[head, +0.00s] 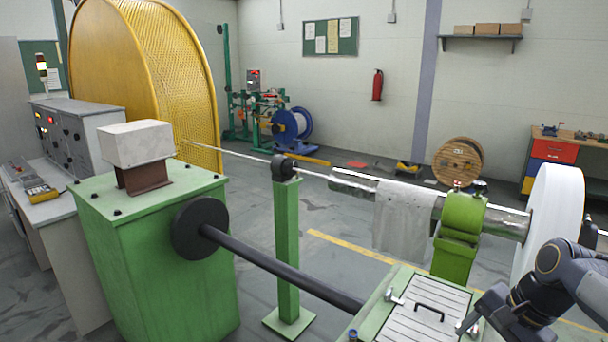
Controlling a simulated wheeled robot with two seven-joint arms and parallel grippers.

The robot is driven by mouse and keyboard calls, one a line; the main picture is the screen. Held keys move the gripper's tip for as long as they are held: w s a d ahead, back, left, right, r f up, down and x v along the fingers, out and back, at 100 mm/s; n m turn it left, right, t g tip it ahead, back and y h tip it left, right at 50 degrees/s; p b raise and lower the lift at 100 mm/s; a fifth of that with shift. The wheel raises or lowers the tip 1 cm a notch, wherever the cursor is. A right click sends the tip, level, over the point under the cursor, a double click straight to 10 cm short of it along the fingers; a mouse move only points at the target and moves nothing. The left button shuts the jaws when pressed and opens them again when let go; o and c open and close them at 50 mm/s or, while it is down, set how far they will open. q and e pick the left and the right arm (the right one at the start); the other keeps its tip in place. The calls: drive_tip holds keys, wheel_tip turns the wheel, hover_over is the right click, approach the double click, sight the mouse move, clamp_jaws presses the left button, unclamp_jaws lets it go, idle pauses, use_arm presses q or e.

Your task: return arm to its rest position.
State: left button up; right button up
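My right arm comes in from the lower right edge, dark grey and bent at a round joint. No held object shows. My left arm and gripper are not in view.
A large white disc (552,215) stands close behind my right arm. A green bearing stand (460,228) holds a metal tube with a grey cloth (403,215) over it. A dark shaft (285,270) runs from a green gearbox (150,255). Floor beyond is mostly open.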

drive_tip(key=s+a+f+n+t, duration=0.1)
drive_tip(key=s+a+f+n, duration=0.1)
drive_tip(key=s+a+n, duration=0.3)
drive_tip(key=s+a+f+n+t, duration=0.2)
drive_tip(key=s+a+n, duration=0.4)
drive_tip(key=s+a, duration=0.2)
drive_tip(key=shift+s+f+y, duration=0.4)
drive_tip(key=shift+s, duration=0.55)
